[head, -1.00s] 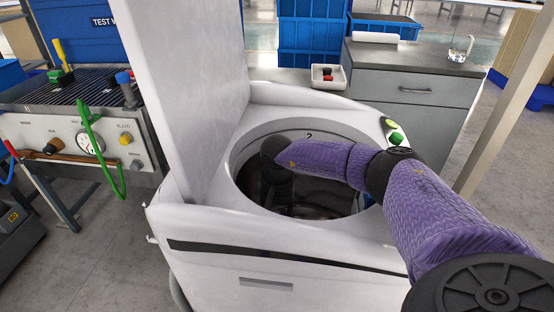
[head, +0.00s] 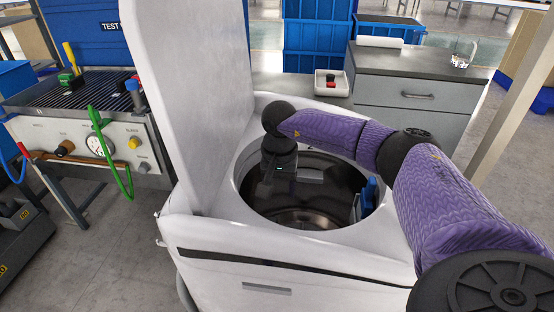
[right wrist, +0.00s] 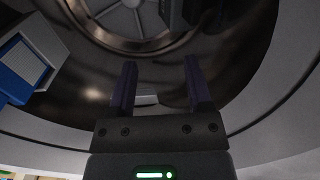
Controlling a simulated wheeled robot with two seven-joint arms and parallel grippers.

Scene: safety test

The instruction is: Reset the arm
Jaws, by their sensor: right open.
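My right arm (head: 335,135) reaches in from the right over a white top-opening machine (head: 290,262) with a round metal drum (head: 300,217). Its dark wrist is at the drum's far left rim, and the right gripper (head: 268,187) points down into the opening, its fingers hard to make out there. In the right wrist view the two fingers of the right gripper (right wrist: 158,78) are apart with nothing between them. A blue object (head: 368,198) is at the drum's right side; a blue and pale object (right wrist: 22,68) shows at left in the wrist view. My left gripper is not in view.
The machine's raised white lid (head: 190,95) stands close left of my wrist. Behind are a small white tray (head: 330,83) and a grey cabinet (head: 412,92). A test bench (head: 90,140) with knobs and a green hook stands at left.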

